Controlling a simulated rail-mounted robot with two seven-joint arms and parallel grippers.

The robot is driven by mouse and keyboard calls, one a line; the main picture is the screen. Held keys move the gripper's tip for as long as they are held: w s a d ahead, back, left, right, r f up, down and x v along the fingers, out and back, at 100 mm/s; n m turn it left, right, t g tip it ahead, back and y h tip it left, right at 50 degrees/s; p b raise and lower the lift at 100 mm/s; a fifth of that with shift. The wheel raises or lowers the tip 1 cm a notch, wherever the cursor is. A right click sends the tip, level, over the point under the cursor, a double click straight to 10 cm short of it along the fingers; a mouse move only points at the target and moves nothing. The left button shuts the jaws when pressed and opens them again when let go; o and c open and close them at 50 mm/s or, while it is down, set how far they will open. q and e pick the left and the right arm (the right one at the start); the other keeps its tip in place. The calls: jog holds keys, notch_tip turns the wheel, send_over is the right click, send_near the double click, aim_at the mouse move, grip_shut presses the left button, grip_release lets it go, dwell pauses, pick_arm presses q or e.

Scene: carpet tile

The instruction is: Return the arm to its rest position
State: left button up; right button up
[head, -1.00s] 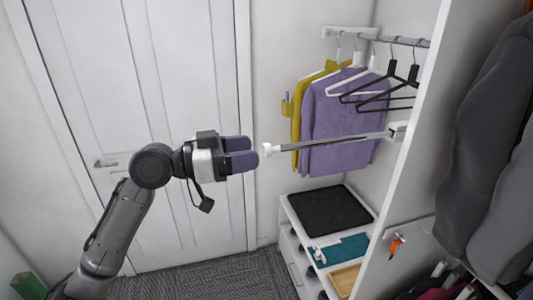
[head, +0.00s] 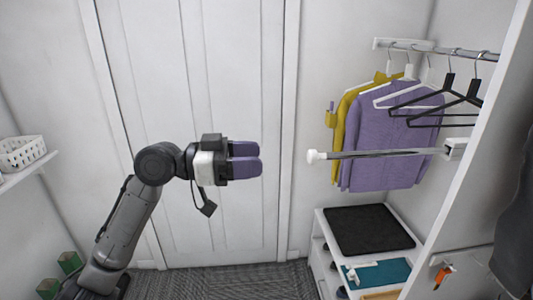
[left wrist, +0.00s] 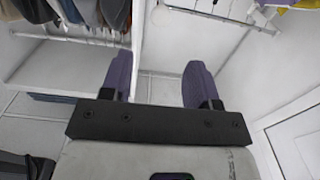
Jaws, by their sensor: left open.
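My left gripper (head: 258,159) is in front of the white door, with its two purple fingers pointing right. It is empty. In the left wrist view my gripper (left wrist: 158,75) has its fingers spread apart with nothing between them. A grey rail with a white knob (head: 313,156) sticks out from the wardrobe panel, to the right of my fingertips and apart from them. My right gripper is in neither view.
Purple (head: 385,140) and yellow (head: 343,130) garments and black hangers (head: 445,105) hang from a rod. A low white shelf unit below carries a black mat (head: 368,230) and a teal cloth (head: 385,273). A white basket (head: 22,153) stands at left.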

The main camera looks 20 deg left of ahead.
pick_arm(q)
jog(key=s+a+f+n+t+y, duration=0.2)
jog(key=s+f+n+y, duration=0.15)
jog(key=f+y, duration=0.6)
jog(key=s+a+f+n+t+y, duration=0.1)
jog(key=s+f+n+t+y, duration=0.15)
jog(key=f+n+y, duration=0.65)
jog(key=s+d+f+m+g+h, duration=0.1)
jog(key=s+f+g, duration=0.1)
jog(key=s+f, duration=0.45)
jog(key=s+d+f+m+g+h, duration=0.1)
jog(key=s+f+g, duration=0.15)
jog(key=f, duration=0.65)
jog(key=s+d+f+m+g+h, duration=0.1)
jog(key=s+f, duration=0.5)
jog(key=f, duration=0.2)
jog(key=s+d+f+g, duration=0.1)
jog(key=s+f+g, duration=0.1)
jog(key=s+f, duration=0.4)
jog(key=s+d+f+g, duration=0.1)
jog(key=s+f+g, duration=0.25)
jog(key=s, duration=0.55)
notch_tip(320, 180, up, 20)
jog(key=w+p, duration=0.1)
jog(key=p, duration=1.9)
jog(key=shift+a+t+p, duration=0.25)
jog(key=shift+t+p, duration=0.1)
jog(key=shift+t, duration=0.1)
